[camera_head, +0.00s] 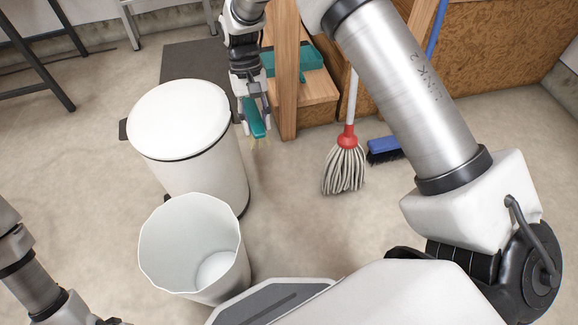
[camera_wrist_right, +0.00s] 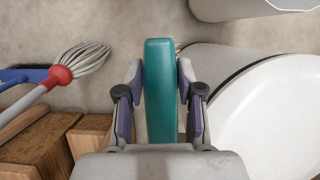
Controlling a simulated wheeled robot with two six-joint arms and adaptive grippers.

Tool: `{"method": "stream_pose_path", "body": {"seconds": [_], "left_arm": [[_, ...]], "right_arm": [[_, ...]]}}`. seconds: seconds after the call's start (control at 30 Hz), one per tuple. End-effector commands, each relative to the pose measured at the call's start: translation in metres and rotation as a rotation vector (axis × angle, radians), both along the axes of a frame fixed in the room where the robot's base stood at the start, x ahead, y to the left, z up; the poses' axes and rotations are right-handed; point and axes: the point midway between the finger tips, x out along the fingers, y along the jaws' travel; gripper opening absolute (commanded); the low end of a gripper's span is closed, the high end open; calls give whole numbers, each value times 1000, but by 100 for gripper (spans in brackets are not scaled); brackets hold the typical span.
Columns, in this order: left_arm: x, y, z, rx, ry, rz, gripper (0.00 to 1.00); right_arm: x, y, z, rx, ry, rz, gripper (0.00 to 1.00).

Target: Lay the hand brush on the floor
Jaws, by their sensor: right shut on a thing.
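A teal hand brush (camera_head: 254,119) is held in my right gripper (camera_head: 255,103), between the lidded bin and the wooden post. Pale bristles show at its lower end in the head view. In the right wrist view the brush (camera_wrist_right: 160,90) lies between the two fingers of my right gripper (camera_wrist_right: 160,98), which are shut on it. The concrete floor (camera_head: 290,215) shows below it; I cannot tell whether the brush touches it. My left arm shows at the lower left of the head view, but its fingertips are not in view.
A white lidded bin (camera_head: 180,118) stands left of the brush, and an open white bin (camera_head: 160,250) stands nearer. A wooden post (camera_head: 286,70), a mop (camera_head: 344,168) and a blue brush (camera_head: 384,150) are to the right. Floor between the open bin and mop is clear.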

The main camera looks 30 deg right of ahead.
Motion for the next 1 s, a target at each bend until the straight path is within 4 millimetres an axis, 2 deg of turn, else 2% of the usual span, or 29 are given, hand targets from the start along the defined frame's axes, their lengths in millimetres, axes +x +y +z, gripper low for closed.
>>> {"method": "stream_pose_path", "body": {"seconds": [0.03, 0.1, 0.17, 0.2, 0.3, 0.4, 0.5, 0.63, 0.8, 1.0], "left_arm": [[0, 0, -31, 0, 0, 2, 40], [0, 0, -53, 0, 0, 3, 40], [0, 1, -70, 0, -1, 5, 40], [0, 1, -82, 0, -1, 5, 40], [1, 1, -106, 1, -3, 7, 40], [1, 1, -122, 1, -4, 8, 40], [1, 1, -128, 1, -5, 9, 40], [2, 1, -139, 1, -7, 10, 40], [7, 2, -167, 4, -19, 7, 40], [11, 2, -175, 6, -32, 0, 40]], "right_arm": [[-2, 0, -55, 0, 10, -75, 0], [-3, -1, -111, -2, 10, -205, 0], [-6, -4, -157, -4, 12, -324, 0], [-9, -6, -187, -5, 14, -403, 0], [-16, -15, -255, -9, 14, -590, 0], [-24, -24, -302, -11, 12, -734, 0], [-30, -30, -327, -11, 11, -818, 0], [-32, -33, -349, -11, 8, -852, 0], [-33, -32, -389, -10, 9, -849, 0], [-32, -32, -403, -9, 8, -847, 0]]}}
